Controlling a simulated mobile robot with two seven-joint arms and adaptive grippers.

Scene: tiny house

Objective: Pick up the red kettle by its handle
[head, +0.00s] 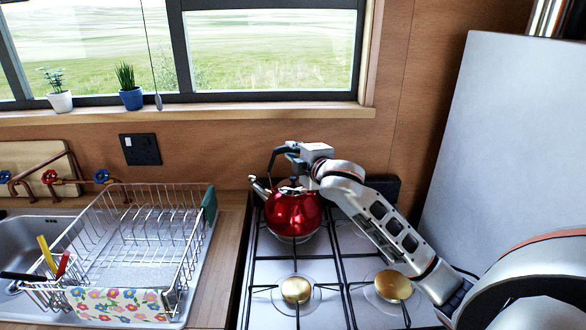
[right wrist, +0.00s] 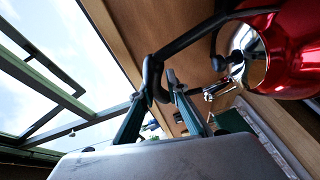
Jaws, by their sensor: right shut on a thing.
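The red kettle (head: 293,215) is at the back left burner of the stove, upright as far as I can see. I cannot tell whether its base touches the grate. Its black handle (head: 271,162) arches above the lid, and its spout points left. My right gripper (head: 284,151) reaches in from the right over the kettle and is shut on the handle. In the right wrist view the two fingertips (right wrist: 158,88) close around the dark handle (right wrist: 190,38), with the red kettle body (right wrist: 295,50) at the upper right. My left gripper is not in view.
The stove (head: 265,270) has brass burners (head: 296,289) at the front. A wire dish rack (head: 150,240) stands left of it, beside the sink (head: 22,235). A tall pale panel (head: 500,140) bounds the right side. The wall and windowsill (head: 200,114) are behind.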

